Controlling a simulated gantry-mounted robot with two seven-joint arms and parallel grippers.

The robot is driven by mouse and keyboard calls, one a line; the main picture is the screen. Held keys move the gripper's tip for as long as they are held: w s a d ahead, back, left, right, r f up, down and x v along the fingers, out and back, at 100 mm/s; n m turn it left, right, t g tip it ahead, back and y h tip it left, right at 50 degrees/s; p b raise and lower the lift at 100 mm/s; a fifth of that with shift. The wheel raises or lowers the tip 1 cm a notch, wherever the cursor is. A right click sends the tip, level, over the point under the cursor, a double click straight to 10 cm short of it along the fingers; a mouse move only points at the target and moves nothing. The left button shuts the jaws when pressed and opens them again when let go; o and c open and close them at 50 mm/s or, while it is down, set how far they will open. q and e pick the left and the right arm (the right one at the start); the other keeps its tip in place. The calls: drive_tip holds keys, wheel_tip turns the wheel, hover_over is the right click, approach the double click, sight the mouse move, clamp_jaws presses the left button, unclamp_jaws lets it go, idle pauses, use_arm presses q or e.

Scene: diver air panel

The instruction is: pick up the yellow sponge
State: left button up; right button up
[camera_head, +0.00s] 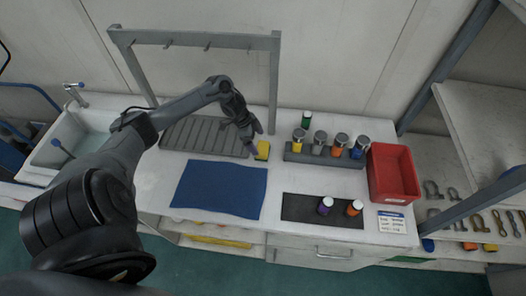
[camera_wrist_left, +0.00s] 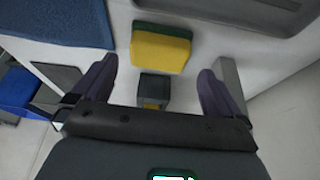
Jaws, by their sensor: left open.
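The yellow sponge (camera_head: 262,150) stands on the white counter, just right of the grey ribbed drain mat. In the left wrist view the sponge (camera_wrist_left: 160,50) shows a yellow body with a dark green layer along its far edge. My left gripper (camera_head: 256,138) is right by the sponge in the head view, partly in front of it. In the left wrist view the open fingers of my left gripper (camera_wrist_left: 160,85) are spread wide, with the sponge ahead of and between them, and nothing is held. My right gripper does not show.
The blue cloth (camera_head: 220,190) lies in front of the sponge. A rack with several capped bottles (camera_head: 320,155) stands close on the right, near a red bin (camera_head: 394,175). A grey hook frame (camera_head: 273,85) rises behind. A dark mat (camera_head: 300,215) holds two bottles.

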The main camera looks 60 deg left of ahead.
sight(263, 147)
use_arm(q)
drive_tip(key=shift+d+x, duration=0.2)
drive_tip(key=shift+x, duration=2.7)
drive_tip(key=shift+w+r, duration=0.15)
drive_tip(key=shift+c, duration=0.3)
drive_tip(key=c, duration=0.7)
